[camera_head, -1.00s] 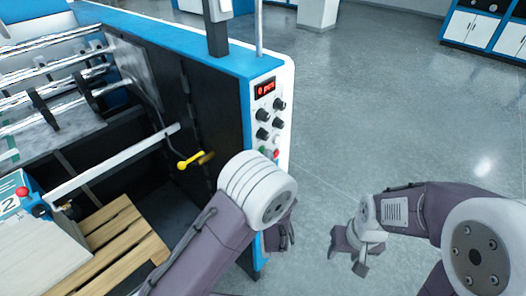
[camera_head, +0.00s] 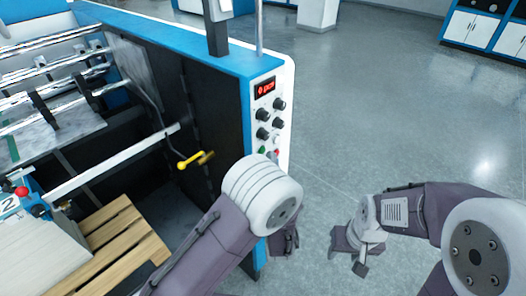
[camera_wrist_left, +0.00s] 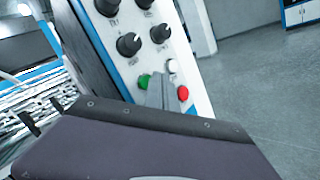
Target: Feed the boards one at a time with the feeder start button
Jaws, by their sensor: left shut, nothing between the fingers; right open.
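The control panel (camera_head: 268,115) on the end of the blue and white machine carries a red display, several black knobs and small buttons. In the left wrist view a green button (camera_wrist_left: 143,82), a white button (camera_wrist_left: 172,66) and a red button (camera_wrist_left: 183,93) sit low on the panel. My left gripper (camera_wrist_left: 162,90) is shut and empty, its tips in front of the panel between green and red; contact cannot be told. In the head view my left arm hides its fingertips. My right gripper (camera_head: 354,254) is open and empty over the floor. A pale board stack (camera_head: 40,258) lies at lower left.
A wooden pallet (camera_head: 125,235) is beside the stack. A yellow-handled lever (camera_head: 190,160) and a white rail (camera_head: 115,165) are inside the machine. Metal rollers (camera_head: 50,62) cross the upper left. The floor to the right is open, with blue and white cabinets (camera_head: 490,30) far back.

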